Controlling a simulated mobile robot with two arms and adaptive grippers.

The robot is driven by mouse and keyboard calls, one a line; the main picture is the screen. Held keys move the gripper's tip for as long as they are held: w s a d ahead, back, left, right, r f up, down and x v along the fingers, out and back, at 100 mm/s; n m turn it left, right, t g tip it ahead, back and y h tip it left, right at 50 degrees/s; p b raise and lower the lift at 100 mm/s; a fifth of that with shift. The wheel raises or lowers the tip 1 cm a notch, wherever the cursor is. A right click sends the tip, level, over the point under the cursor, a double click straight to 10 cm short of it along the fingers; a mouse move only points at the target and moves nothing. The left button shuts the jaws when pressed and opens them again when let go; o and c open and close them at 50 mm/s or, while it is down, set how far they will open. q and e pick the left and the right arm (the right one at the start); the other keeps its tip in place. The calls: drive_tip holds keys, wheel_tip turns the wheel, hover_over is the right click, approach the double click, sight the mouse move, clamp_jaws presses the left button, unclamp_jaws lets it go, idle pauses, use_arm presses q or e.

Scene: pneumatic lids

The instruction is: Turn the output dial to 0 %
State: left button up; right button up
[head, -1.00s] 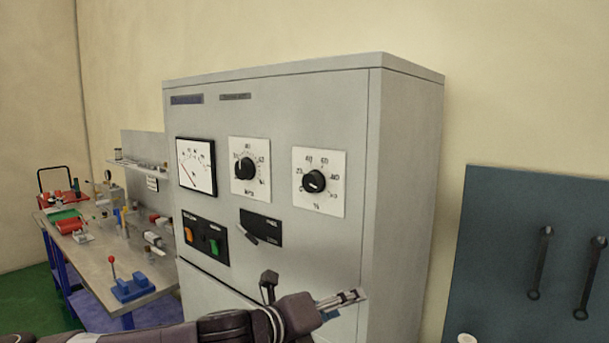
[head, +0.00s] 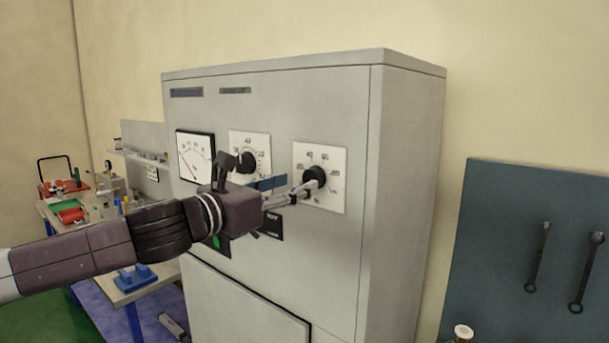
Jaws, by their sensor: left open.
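The output dial is a black knob (head: 317,174) on a white scale plate (head: 335,155), on the right of the grey cabinet's front. My left gripper (head: 312,186) is open, its fingertips at the lower left of this knob. They overlap part of the knob and the left of its scale in the picture. I cannot tell whether they touch it or straddle it. The knob's pointer is too small and too covered to read. My right gripper is not in view.
A second dial (head: 247,162) is partly behind my left gripper, with a needle meter (head: 196,157) left of it. The switch panels below are partly covered by my arm. A tool board (head: 520,250) hangs at right; a cluttered workbench stands at left.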

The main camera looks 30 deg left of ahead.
sight(309, 179)
use_arm(q)
drive_tip(key=w, duration=0.1)
drive_tip(key=w+p, duration=0.1)
drive_tip(key=w, duration=0.1)
drive_tip(key=shift+d+r, duration=0.15)
drive_tip(key=shift+d, duration=0.05)
drive_tip(key=shift+w, duration=0.6)
drive_tip(key=c, duration=1.2)
drive_tip(key=shift+o, duration=0.2)
